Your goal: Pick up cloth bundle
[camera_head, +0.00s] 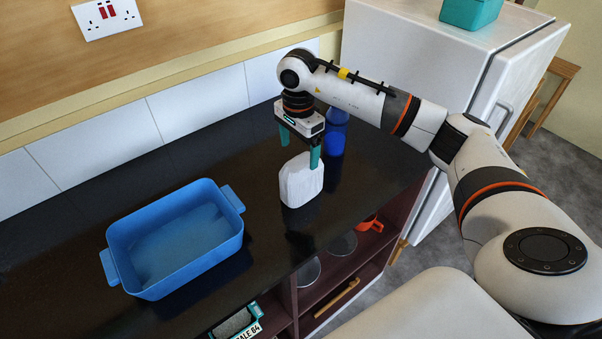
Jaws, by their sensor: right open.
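The cloth bundle (301,182) is a white, upright, folded block on the black counter. My right gripper (299,146) is above it, pointing down, with its teal fingers apart. One finger is behind and left of the bundle's top, the other near its top right edge. I cannot tell whether either finger touches it. My left gripper does not show.
A blue tub (174,241) with two handles stands on the counter at left, empty. A blue bottle-like object (336,134) stands close behind the gripper. A white fridge (425,60) is at right. Shelves (345,265) lie below the counter's front edge.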

